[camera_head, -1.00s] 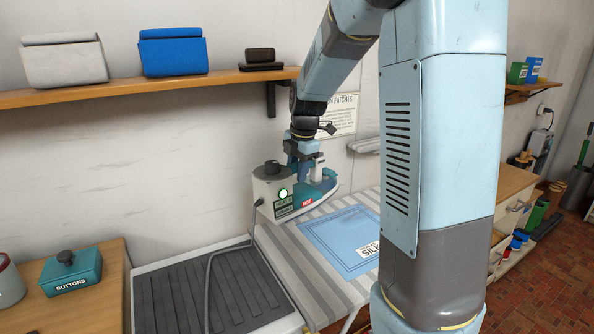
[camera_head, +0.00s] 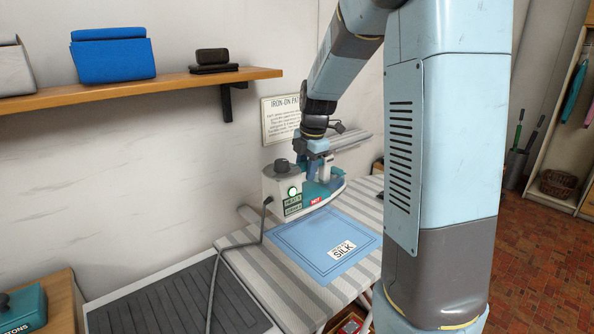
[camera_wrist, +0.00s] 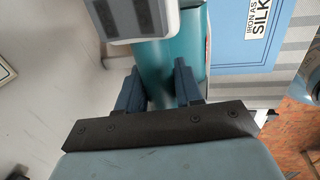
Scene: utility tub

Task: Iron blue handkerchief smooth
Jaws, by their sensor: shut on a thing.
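The blue handkerchief (camera_head: 312,243) lies flat on the striped ironing board (camera_head: 258,262), with a white label reading SILK (camera_head: 341,251) on it. It also shows in the wrist view (camera_wrist: 232,48). My gripper (camera_wrist: 158,85) is shut on the teal handle part of the iron (camera_wrist: 186,60). In the head view the iron (camera_head: 322,190) is at the handkerchief's far edge, beside the wall. Its red tag reads HOT and a light on its grey box glows green. I cannot tell whether its soleplate touches the cloth.
The iron's grey cord (camera_head: 240,280) runs down across a dark ribbed mat (camera_head: 180,300). A wooden shelf (camera_head: 130,92) with boxes hangs on the wall. A teal tin (camera_head: 22,308) stands at the lower left. Brick floor (camera_head: 535,255) is open at right.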

